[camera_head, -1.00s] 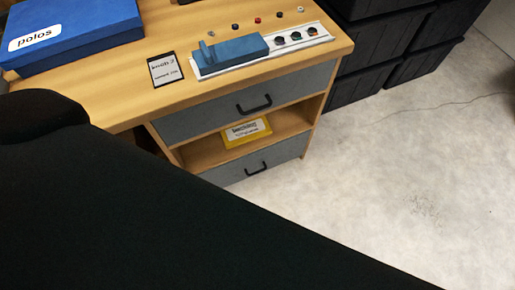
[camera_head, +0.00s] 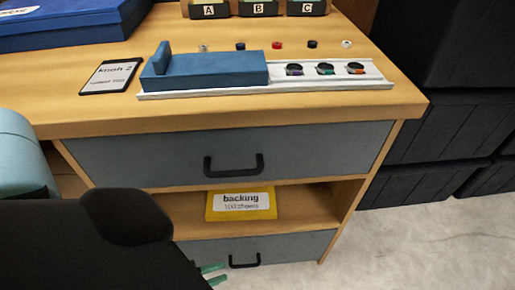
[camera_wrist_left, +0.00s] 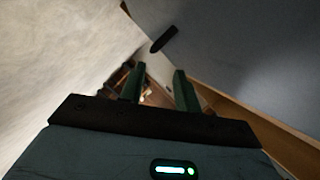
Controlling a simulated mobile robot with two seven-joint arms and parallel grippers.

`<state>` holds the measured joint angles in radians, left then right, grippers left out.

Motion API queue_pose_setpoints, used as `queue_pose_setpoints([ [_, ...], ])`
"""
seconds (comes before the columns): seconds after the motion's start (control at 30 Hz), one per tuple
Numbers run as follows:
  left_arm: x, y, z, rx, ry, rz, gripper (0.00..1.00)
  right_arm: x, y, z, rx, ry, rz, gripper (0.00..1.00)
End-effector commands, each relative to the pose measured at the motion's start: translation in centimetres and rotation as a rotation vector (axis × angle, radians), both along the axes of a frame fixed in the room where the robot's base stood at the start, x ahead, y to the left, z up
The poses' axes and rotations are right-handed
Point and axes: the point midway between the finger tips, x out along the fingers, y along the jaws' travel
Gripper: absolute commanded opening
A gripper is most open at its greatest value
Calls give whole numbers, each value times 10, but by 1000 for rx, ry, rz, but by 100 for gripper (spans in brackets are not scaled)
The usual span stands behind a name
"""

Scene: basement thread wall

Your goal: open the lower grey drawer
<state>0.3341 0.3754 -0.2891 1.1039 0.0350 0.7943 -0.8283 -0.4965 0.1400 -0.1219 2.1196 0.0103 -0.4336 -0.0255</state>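The lower grey drawer (camera_head: 295,247) is at the bottom of the wooden desk unit in the head view, and its front looks flush with the frame. Its black handle (camera_head: 244,262) is in the middle of that front. My left gripper (camera_head: 214,274) is just left of the handle, its green fingertips apart from it; my dark arm hides the drawer's left end. In the left wrist view the two green fingers (camera_wrist_left: 160,87) are spread with nothing between them. A grey front (camera_wrist_left: 245,45) with a dark handle (camera_wrist_left: 164,40) lies beyond them. My right gripper is out of view.
The upper grey drawer (camera_head: 225,156) is shut, with its own black handle (camera_head: 233,165). A yellow backing pack (camera_head: 241,204) lies on the open shelf between the drawers. Black crates (camera_head: 435,150) stand to the right. The pale floor (camera_head: 420,245) at lower right is clear.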

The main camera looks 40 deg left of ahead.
Motion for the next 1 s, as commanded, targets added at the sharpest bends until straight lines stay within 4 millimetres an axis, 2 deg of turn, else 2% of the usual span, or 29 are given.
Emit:
queue_pose_setpoints([
  [0.03, -2, 0, -10, -1, 7, 0, 32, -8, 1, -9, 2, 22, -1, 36],
  [0.1, -2, 0, -13, -1, 9, 0, 32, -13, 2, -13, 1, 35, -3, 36],
  [0.4, 2, -2, -13, -2, 8, 1, 32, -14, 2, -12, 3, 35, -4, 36],
  [0.8, 51, -21, -26, -3, 8, 1, 32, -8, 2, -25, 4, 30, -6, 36],
  [1.0, 67, -26, -29, -2, 9, 1, 32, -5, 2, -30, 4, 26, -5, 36],
])
